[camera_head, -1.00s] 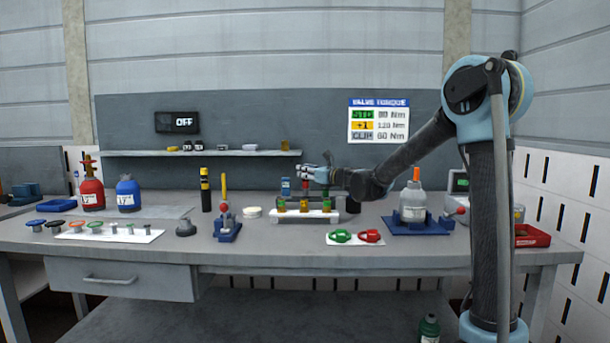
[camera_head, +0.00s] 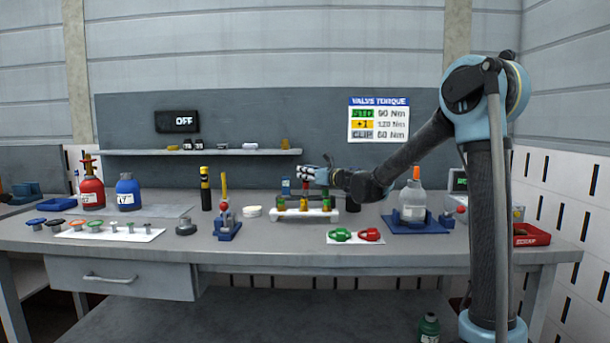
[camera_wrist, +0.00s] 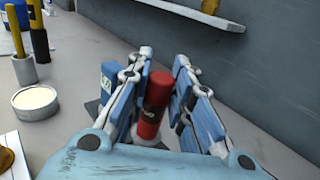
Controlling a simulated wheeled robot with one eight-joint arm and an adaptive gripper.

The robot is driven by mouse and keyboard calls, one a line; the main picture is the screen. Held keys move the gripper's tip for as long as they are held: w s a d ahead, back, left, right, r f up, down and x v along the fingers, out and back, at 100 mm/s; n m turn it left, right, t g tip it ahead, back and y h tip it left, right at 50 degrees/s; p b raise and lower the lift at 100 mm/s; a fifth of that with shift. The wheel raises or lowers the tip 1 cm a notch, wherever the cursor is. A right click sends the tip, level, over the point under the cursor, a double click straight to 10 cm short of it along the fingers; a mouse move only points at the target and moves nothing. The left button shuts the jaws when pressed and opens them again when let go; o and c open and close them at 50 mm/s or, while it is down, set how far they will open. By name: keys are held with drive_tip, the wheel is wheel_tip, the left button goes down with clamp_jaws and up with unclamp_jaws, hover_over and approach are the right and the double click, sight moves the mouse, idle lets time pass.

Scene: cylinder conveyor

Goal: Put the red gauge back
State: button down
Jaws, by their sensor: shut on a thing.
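The red gauge (camera_wrist: 152,108) is a red cylinder with a dark band and a small label. In the wrist view it stands between the two blue fingers of my gripper (camera_wrist: 163,62), which is shut on it. In the head view my gripper (camera_head: 308,175) is just above the white rack (camera_head: 300,217), which carries several coloured cylinders.
A blue labelled block (camera_wrist: 108,82) stands close beside the left finger. A round white-topped tin (camera_wrist: 36,101) is further left. A card with green and red clips (camera_head: 356,239) lies in front right of the rack. A shelf (camera_head: 200,153) runs along the back panel.

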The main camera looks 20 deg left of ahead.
drive_tip(key=shift+f, duration=1.3)
drive_tip(key=c, duration=1.3)
unclamp_jaws()
drive_tip(key=shift+c, duration=0.2)
drive_tip(key=shift+r, duration=0.1)
drive_tip(key=shift+r, duration=2.95)
